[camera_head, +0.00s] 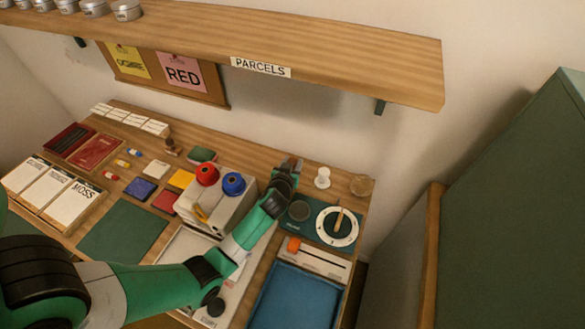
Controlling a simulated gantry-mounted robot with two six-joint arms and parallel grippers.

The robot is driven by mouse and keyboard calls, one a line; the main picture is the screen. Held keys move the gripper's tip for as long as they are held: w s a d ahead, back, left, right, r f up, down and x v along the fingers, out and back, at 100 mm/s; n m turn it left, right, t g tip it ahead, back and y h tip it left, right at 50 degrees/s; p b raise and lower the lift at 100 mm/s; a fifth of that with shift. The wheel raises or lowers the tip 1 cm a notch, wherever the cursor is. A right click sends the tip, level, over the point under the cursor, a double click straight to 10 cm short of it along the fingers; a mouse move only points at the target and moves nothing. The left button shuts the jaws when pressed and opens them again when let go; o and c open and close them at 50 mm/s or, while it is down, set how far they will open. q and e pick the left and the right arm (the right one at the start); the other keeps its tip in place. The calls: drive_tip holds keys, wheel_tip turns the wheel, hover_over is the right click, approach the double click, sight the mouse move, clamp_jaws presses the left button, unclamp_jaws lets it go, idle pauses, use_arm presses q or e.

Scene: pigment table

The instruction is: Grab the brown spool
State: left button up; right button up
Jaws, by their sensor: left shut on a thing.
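My left arm reaches in from the lower left. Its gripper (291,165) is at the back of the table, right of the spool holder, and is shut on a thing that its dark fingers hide. I cannot make out what that thing is. A red spool (207,174) and a blue spool (234,184) sit on the pale holder (203,205). A tan-brown round thing (362,186) stands near the table's back right corner, apart from the gripper. I cannot tell whether it is the brown spool. My right gripper is not in view.
A white knobbed thing (322,177) stands right of the gripper. A teal scale with a white dial (337,226) and a blue tray (297,299) lie in front. A wooden shelf (330,50) marked PARCELS overhangs the back. A green cabinet (520,210) stands at the right.

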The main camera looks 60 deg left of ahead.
sight(293, 162)
use_arm(q)
clamp_jaws()
drive_tip(key=shift+r+p, duration=0.35)
drive_tip(key=shift+r, duration=0.25)
wheel_tip(293, 162, up, 3)
drive_tip(key=shift+d+p, duration=0.15)
drive_tip(key=shift+p, duration=0.7)
drive_tip(key=w+r+p+v, duration=0.1)
drive_tip(key=r+p+v, duration=0.1)
drive_tip(key=p+v, duration=0.9)
drive_tip(key=r+v, duration=0.1)
drive_tip(key=v, duration=0.3)
drive_tip(key=shift+d+p, duration=0.25)
drive_tip(key=shift+p, duration=0.15)
